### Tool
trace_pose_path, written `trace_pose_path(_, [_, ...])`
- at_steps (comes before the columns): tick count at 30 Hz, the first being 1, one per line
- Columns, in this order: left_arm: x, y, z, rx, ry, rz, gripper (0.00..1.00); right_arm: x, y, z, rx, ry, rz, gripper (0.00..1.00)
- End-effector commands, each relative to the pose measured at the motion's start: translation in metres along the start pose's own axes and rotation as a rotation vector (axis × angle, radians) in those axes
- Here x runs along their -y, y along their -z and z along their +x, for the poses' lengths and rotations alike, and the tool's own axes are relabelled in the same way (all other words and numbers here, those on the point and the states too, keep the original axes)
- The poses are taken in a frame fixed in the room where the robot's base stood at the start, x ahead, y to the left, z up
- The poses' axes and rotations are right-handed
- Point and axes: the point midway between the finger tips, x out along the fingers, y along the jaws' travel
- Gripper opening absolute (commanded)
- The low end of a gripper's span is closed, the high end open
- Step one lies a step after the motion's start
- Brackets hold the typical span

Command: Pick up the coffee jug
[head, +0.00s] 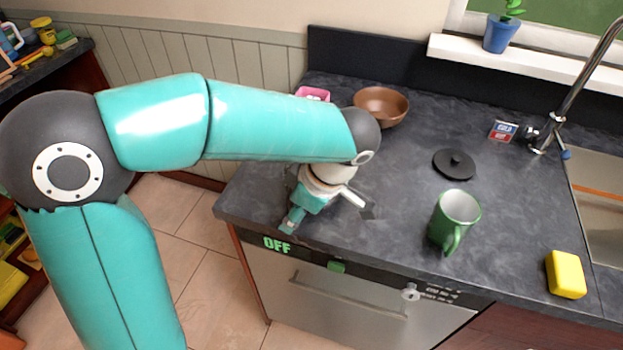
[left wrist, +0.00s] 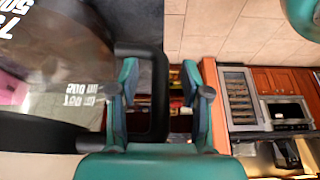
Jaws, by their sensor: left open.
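The coffee jug (left wrist: 65,100) fills the left side of the left wrist view, with a clear wall, white volume marks and a dark part. Its black handle (left wrist: 160,105) stands between the fingers of my left gripper (left wrist: 160,78). The fingers are apart, one on each side of the handle's bar, and I cannot tell if either touches it. In the head view my left gripper (head: 320,198) is low over the counter's front left part. The arm hides most of that spot, and I cannot make out the jug there. My right gripper is not in view.
The dark counter (head: 400,165) holds a brown bowl (head: 381,104), a pink container (head: 313,94), a black lid (head: 454,164), a green mug (head: 454,220) and a yellow sponge (head: 566,274). A sink (head: 600,205) is at right. An appliance marked OFF (head: 335,295) sits below the counter.

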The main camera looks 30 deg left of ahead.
Motion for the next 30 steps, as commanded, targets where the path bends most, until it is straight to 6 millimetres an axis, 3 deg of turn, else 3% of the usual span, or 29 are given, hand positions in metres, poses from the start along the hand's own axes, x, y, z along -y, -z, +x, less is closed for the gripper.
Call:
trace_pose_path(3, [0.0000,0.0000,-0.0002,0.000,0.000,0.000,0.46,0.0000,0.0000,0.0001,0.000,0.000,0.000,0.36])
trace_pose_path(12, [0.0000,-0.0001,-0.0006,0.000,0.000,0.000,0.00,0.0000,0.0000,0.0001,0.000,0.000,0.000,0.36])
trace_pose_path(30, [-0.0009,0.0007,-0.0031,0.000,-0.004,-0.001,0.00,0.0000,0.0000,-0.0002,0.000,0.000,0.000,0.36])
